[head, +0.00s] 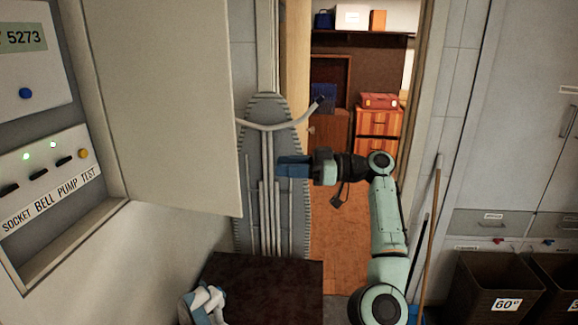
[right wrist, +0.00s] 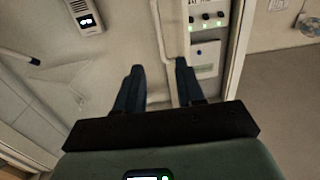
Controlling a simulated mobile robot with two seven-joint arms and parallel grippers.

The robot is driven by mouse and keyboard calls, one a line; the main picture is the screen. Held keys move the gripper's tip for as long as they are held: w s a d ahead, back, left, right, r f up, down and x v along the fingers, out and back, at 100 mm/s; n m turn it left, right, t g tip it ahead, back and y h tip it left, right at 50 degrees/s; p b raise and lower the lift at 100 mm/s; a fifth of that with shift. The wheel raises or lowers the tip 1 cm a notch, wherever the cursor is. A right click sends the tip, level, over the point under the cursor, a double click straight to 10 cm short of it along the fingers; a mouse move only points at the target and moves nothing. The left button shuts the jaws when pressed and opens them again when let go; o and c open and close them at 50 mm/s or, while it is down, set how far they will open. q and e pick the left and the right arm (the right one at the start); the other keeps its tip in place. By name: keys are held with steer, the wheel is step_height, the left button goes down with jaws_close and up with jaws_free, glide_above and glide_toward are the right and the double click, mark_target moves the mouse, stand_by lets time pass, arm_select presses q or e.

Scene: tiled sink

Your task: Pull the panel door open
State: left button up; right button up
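The panel door (head: 165,100) is a large, plain cream door on the left of the head view. It stands swung out from the wall box, with the switch panel (head: 50,170) uncovered beside it. My right gripper (head: 293,167) is to the right of the door's free edge, apart from it, in front of the ironing board. In the right wrist view its two dark fingers (right wrist: 159,64) are spread with nothing between them. The switch panel (right wrist: 206,42) also shows there, beyond the right finger. My left gripper does not show.
An ironing board (head: 266,115) leans behind my right gripper. A doorway to a room with wooden drawers (head: 378,128) is behind. A dark-topped surface (head: 265,285) is below, with a white and blue item (head: 205,305). Bins (head: 495,290) stand at right.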

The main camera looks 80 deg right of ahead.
steer(key=shift+a, duration=0.2)
steer(key=c, duration=0.7)
steer(key=w+a+n+g, duration=0.1)
steer(key=a+g, duration=0.1)
steer(key=w+a+f+n+g+h+b, duration=0.1)
steer(key=a, duration=0.1)
steer(key=w+a+f+n+g+h+b, duration=0.1)
steer(key=a+g, duration=0.1)
steer(key=shift+w+f+n+g, duration=0.15)
steer(key=shift+w+n+g, duration=0.1)
steer(key=shift+n+g, duration=0.05)
jaws_close()
steer(key=n+g+h+b, duration=0.7)
steer(key=n+g+h, duration=0.6)
steer(key=h, duration=0.5)
glide_toward(223, 198)
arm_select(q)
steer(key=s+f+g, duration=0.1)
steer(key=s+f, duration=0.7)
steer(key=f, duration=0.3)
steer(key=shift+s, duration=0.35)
arm_select(e)
steer(key=shift+m, duration=0.3)
steer(key=d, duration=0.7)
steer(key=shift+s, duration=0.15)
